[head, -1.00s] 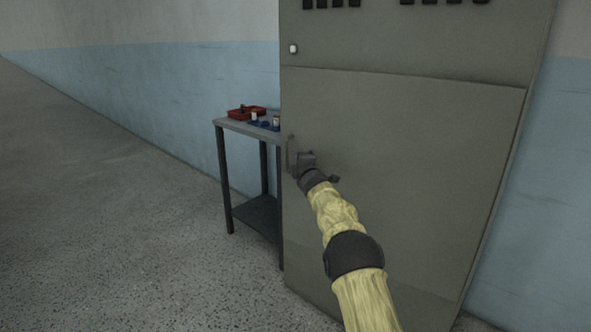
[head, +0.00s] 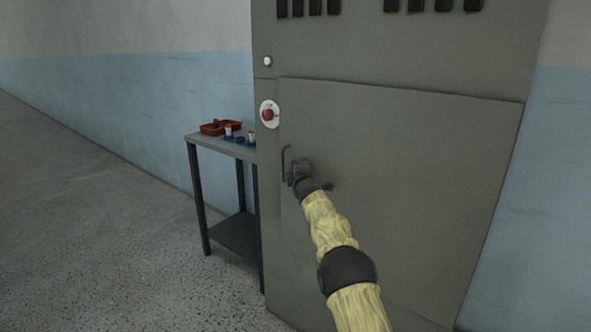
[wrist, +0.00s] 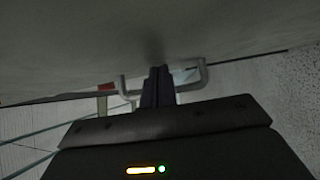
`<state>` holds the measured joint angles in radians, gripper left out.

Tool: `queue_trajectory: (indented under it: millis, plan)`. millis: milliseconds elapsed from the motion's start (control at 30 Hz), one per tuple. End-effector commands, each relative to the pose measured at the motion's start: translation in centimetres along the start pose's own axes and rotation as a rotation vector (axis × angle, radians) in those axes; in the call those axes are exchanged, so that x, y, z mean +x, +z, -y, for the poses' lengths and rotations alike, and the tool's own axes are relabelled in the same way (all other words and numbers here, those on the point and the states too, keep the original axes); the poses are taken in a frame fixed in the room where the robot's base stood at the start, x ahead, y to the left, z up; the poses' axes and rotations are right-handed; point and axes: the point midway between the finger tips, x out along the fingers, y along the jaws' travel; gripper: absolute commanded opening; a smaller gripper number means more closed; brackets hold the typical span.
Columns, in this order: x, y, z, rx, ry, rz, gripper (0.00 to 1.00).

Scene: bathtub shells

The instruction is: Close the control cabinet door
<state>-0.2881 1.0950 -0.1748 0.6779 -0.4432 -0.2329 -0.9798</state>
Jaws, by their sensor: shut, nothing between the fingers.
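The control cabinet (head: 400,50) is a tall grey-green box. Its door (head: 420,190) lies nearly or fully flush with the front; I cannot tell whether a small gap remains. A thin bar handle (head: 284,165) is at the door's left edge. My gripper (head: 293,174) is at the door just right of the handle. In the wrist view the shut, empty fingers (wrist: 158,84) point toward the door face (wrist: 80,45) and overlap the middle of the handle (wrist: 203,78). Whether they touch door or handle is unclear.
A red button (head: 267,115) and a white knob (head: 267,61) are on the cabinet's left strip. A grey table (head: 205,142) with a red tray (head: 209,129) and small items stands left of the cabinet. Open floor (head: 90,220) lies left.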

Motion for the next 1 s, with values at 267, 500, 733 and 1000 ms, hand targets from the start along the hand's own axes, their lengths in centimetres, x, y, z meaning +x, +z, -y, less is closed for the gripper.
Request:
queue_trajectory:
  millis: [267, 500, 733, 1000]
  plan:
    - [-0.1, 1.4, -0.4, -0.007, 0.002, 0.021, 0.00]
    - [-0.2, 1.4, -0.3, -0.007, 0.003, 0.022, 0.00]
    - [-0.8, 0.8, 0.0, -0.006, 0.003, 0.025, 0.00]
    - [-1.7, -2.1, -0.1, -0.005, 0.006, 0.010, 0.00]
